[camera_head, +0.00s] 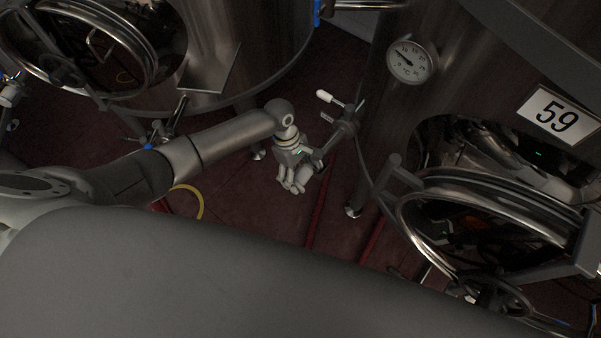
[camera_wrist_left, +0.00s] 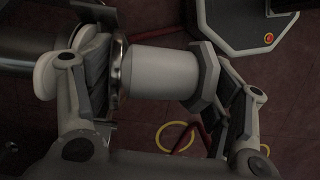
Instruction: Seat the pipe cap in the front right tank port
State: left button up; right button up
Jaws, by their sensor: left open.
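My left gripper (camera_head: 294,182) is in the gap between the two steel tanks, beside the pipe fitting (camera_head: 344,130) with a white handle on the right tank. In the left wrist view my left gripper (camera_wrist_left: 160,85) is open, with one finger on each side of a pale grey cylinder, which looks like the pipe cap (camera_wrist_left: 160,73). A shiny metal ring shows at the cylinder's left end, by the left finger. I cannot tell whether the fingers touch it, or whether it sits in the port. My right gripper is not in view.
The right tank has a dial gauge (camera_head: 411,61), a sign reading 59 (camera_head: 558,116) and an open round hatch (camera_head: 490,225). The left tank (camera_head: 250,50) stands close behind my arm. A yellow hose (camera_head: 199,204) lies on the dark red floor.

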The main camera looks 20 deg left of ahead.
pick_arm(q)
jog(key=v, duration=1.2)
jog(key=shift+d+f, duration=0.1)
